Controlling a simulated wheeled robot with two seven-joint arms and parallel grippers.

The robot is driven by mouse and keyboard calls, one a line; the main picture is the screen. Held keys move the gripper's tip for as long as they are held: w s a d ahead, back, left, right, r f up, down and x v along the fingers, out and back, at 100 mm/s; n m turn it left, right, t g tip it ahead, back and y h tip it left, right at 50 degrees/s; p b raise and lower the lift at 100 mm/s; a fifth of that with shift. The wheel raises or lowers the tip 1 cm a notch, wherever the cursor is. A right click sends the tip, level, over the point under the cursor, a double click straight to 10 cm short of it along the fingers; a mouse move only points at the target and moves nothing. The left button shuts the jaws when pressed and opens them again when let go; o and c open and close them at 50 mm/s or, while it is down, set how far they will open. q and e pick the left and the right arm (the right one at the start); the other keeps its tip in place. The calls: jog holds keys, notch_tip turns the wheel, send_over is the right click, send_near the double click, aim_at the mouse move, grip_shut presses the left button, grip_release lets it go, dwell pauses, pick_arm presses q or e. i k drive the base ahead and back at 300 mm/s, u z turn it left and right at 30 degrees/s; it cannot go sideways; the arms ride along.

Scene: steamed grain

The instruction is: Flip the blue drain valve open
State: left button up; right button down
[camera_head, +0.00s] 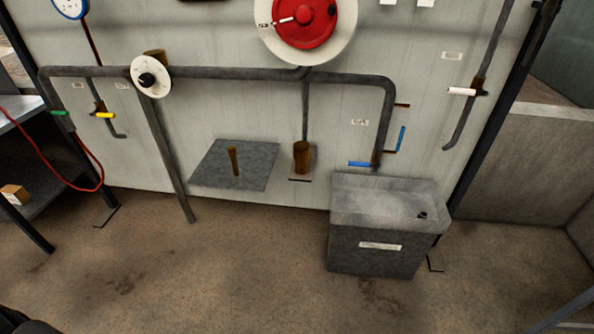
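Two blue handles show at the grey pipe's right-hand drop. One blue handle (361,164) lies level across the low end of the pipe, just above the grey box-shaped basin (365,245). The other blue handle (401,138) stands nearly upright to the right of the pipe, on a thin brown branch. I cannot tell which is the drain valve. Neither of my grippers is in view, and nothing touches the handles.
The grey pipe (230,73) runs along the wall with a white dial (151,77). A red wheel (318,18) is above. Green (59,113), yellow (105,115) and white (461,91) handles show. A grey plate (205,172) is low at centre. The floor in front is clear.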

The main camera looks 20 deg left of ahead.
aim_at(358, 165)
jog(key=u, duration=0.95)
jog(key=i, duration=0.5)
